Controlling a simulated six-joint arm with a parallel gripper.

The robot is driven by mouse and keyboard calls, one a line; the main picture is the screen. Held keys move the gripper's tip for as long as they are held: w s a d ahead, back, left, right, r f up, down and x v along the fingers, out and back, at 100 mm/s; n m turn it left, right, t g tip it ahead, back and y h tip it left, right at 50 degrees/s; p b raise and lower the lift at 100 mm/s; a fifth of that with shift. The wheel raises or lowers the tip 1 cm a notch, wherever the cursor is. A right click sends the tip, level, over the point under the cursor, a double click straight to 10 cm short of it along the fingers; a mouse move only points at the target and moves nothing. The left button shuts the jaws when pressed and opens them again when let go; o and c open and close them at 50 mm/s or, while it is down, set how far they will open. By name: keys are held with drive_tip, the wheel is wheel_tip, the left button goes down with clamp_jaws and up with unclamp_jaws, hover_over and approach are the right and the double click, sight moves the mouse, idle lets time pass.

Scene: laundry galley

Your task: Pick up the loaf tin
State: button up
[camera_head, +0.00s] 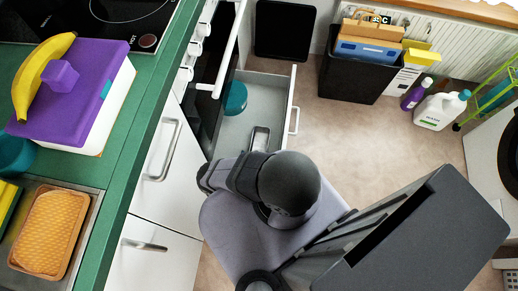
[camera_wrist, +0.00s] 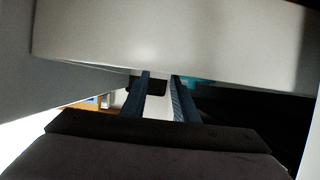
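A small metallic rectangular thing with a pale rim (camera_head: 260,138), probably the loaf tin, lies in the open drawer (camera_head: 262,92). My arm covers the near part of the drawer and hides part of this thing. My gripper's fingertips are not clearly visible in the head view. In the wrist view my gripper (camera_wrist: 161,75) has its two dark fingers apart, with no object clearly held between them. A pale panel fills the upper part of that view, close to the fingertips. A dark shape (camera_wrist: 150,87) shows behind the fingers; I cannot tell what it is.
A teal round thing (camera_head: 235,98) lies in the drawer's left part. The green counter (camera_head: 150,118) holds a purple-lidded box (camera_head: 85,95) with a banana (camera_head: 40,78). A black bin (camera_head: 352,78), a white jug (camera_head: 440,110) and a purple bottle (camera_head: 416,94) stand on the floor (camera_head: 345,130).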

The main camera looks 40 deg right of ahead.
drive_tip(key=shift+x, duration=1.05)
drive_tip(key=shift+f+b+x, duration=0.2)
drive_tip(key=shift+b+x, duration=0.2)
drive_tip(key=shift+x, duration=0.5)
drive_tip(key=shift+f+b+x, duration=0.15)
drive_tip(key=shift+b+x, duration=0.2)
drive_tip(key=shift+x, duration=0.55)
drive_tip(key=shift+w+d+f, duration=0.3)
drive_tip(key=shift+w+d, duration=0.15)
drive_tip(key=shift+w, duration=0.05)
clamp_jaws()
